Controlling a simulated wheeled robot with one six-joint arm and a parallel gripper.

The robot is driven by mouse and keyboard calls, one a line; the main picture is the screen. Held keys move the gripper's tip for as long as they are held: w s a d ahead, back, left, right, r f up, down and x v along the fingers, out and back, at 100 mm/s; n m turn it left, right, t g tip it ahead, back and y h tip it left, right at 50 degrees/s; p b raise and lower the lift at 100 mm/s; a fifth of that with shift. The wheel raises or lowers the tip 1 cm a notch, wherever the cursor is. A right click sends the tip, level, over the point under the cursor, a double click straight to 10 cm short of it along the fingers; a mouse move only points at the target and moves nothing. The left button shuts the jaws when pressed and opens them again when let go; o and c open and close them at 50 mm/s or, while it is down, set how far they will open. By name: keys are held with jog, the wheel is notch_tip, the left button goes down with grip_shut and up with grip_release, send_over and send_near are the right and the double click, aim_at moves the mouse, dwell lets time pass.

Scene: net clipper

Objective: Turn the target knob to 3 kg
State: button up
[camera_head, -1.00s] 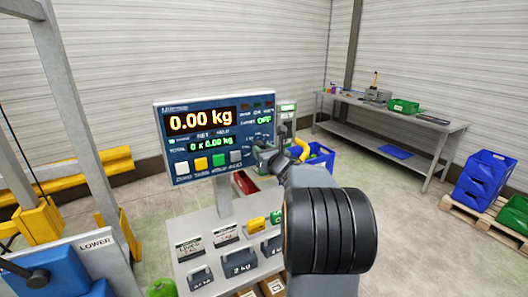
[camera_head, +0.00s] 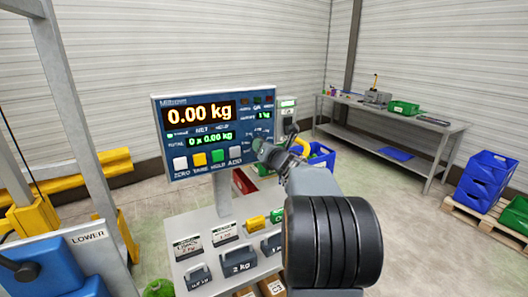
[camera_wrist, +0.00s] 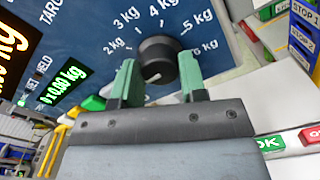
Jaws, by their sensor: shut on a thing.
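The dark round target knob (camera_wrist: 158,55) sits on the blue panel in the wrist view, with labels from 2 kg to 6 kg around its upper side. A short pale mark on the knob lies at its lower left in that view, away from the 3 kg label (camera_wrist: 126,19). My gripper (camera_wrist: 158,75) has its two green fingers on either side of the knob, shut on it. In the head view my gripper (camera_head: 264,150) is at the right part of the scale panel (camera_head: 205,175) and hides the knob. The small green target readout (camera_head: 263,115) appears to show 1 kg.
The main display (camera_head: 198,115) reads 0.00 kg. White, yellow, green and grey buttons line the panel's lower edge. Below stand several weights on a pale shelf (camera_head: 185,223). Green OK (camera_wrist: 270,142) and red buttons show at the right of the wrist view.

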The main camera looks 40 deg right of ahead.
jog(key=shift+m+p, duration=1.6)
jog(key=shift+m, duration=7.5)
jog(key=o, duration=0.9)
jog(key=shift+s, duration=0.1)
jog(key=s, duration=0.4)
jog(key=s+a+b, duration=0.1)
jog(key=s, duration=0.4)
jog(key=s+a+b, duration=0.1)
jog(key=s, duration=0.3)
jog(key=shift+s, duration=0.25)
